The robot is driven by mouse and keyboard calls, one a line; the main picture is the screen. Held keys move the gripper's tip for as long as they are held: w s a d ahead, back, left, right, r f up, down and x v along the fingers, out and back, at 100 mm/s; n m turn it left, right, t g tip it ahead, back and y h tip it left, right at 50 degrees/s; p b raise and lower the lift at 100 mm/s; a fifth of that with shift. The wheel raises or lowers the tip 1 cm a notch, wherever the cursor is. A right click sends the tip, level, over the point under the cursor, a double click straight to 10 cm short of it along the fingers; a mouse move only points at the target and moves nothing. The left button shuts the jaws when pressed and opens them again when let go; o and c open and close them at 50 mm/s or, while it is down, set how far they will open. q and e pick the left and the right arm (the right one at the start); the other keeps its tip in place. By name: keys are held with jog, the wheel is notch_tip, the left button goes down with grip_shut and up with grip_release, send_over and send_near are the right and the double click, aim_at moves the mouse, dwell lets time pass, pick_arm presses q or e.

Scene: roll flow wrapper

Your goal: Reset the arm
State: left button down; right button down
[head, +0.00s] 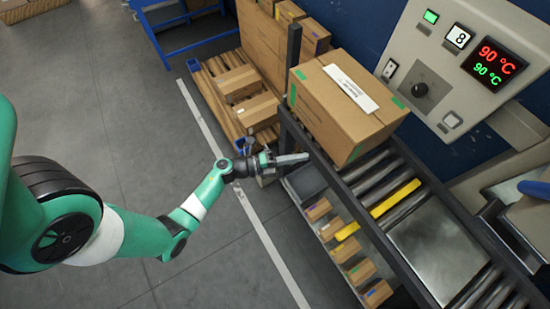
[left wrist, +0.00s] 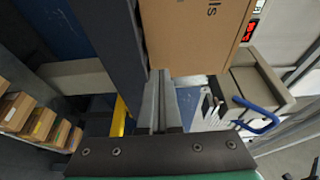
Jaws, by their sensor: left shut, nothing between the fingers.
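My left arm reaches in from the left in the head view. Its left gripper (head: 296,159) is shut and empty, beside the near edge of the roller conveyor (head: 382,178), in front of the large cardboard box. In the left wrist view the two grey fingers (left wrist: 159,100) lie side by side with nothing held. Whether the fingertips touch the conveyor frame or box cannot be told. My right gripper is in neither view.
The large cardboard box (head: 345,112) sits on the rollers. A control panel (head: 455,65) shows 90 °C twice. Several small boxes (head: 344,250) lie beneath the conveyor. A pallet (head: 212,92) with boxes stands behind. Floor (head: 150,130) between arm and pallet is clear.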

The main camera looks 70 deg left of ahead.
pick_arm(q)
jog(key=s+a+p, duration=0.1)
jog(key=s+a, duration=0.1)
jog(key=s, duration=0.5)
jog(key=shift+r, duration=0.15)
jog(key=shift+d, duration=0.1)
